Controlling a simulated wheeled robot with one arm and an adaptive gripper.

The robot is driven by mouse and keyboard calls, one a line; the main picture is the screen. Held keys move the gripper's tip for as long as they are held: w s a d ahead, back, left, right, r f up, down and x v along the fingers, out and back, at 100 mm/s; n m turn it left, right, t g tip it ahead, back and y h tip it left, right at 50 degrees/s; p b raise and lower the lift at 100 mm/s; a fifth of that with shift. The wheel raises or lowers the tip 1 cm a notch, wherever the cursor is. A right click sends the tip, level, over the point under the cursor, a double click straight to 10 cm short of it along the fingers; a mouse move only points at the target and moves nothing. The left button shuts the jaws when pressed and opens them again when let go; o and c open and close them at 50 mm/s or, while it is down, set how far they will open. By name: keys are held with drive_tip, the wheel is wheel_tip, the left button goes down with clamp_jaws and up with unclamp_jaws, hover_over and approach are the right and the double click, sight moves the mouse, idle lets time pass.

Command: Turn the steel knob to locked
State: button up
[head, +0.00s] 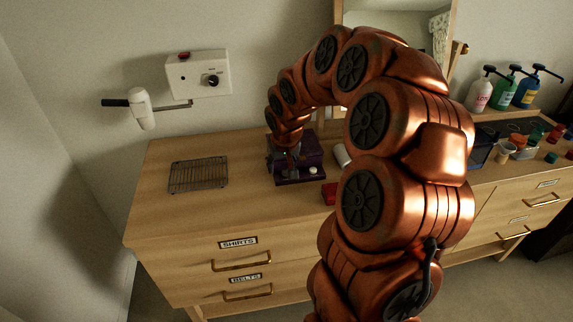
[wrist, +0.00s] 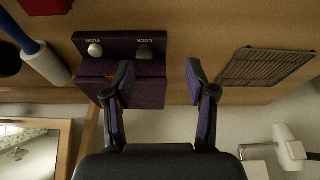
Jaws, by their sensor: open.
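A dark purple box (head: 300,174) stands on the dresser, and it also shows in the wrist view (wrist: 120,68). Its face carries a pale round button (wrist: 95,50) labelled PUSH and a dark grey knob (wrist: 145,52) labelled LOCK; the labels read upside down there. I take the LOCK knob for the steel knob; its exact angle is too dark to tell. My gripper (wrist: 160,79) is open and empty. In the wrist view its left fingertip overlaps the box near the LOCK knob; the right one is past the box's edge. Contact cannot be told. In the head view my arm hides much of this.
A wire rack (head: 198,174) lies left of the box. A red block (head: 329,193) and a white roller with a blue handle (wrist: 30,42) lie on its other side. A white wall unit (head: 198,74) hangs behind. A mirror (wrist: 32,150) stands near. The dresser's front left is clear.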

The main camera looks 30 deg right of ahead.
drive_tip(key=shift+m, duration=0.4)
drive_tip(key=shift+w+d+f+p, duration=0.5)
drive_tip(key=shift+w+d+f, duration=0.4)
drive_tip(key=shift+f, duration=0.45)
drive_tip(key=shift+w+d+f+p, duration=0.55)
drive_tip(key=shift+w+d+f, duration=0.25)
drive_tip(key=shift+f, duration=0.55)
drive_tip(key=shift+w+d+f+p, duration=0.5)
drive_tip(key=shift+w+d+f, duration=0.4)
drive_tip(key=shift+f, duration=0.45)
drive_tip(key=shift+a+t, duration=0.1)
drive_tip(key=shift+t, duration=0.2)
clamp_jaws()
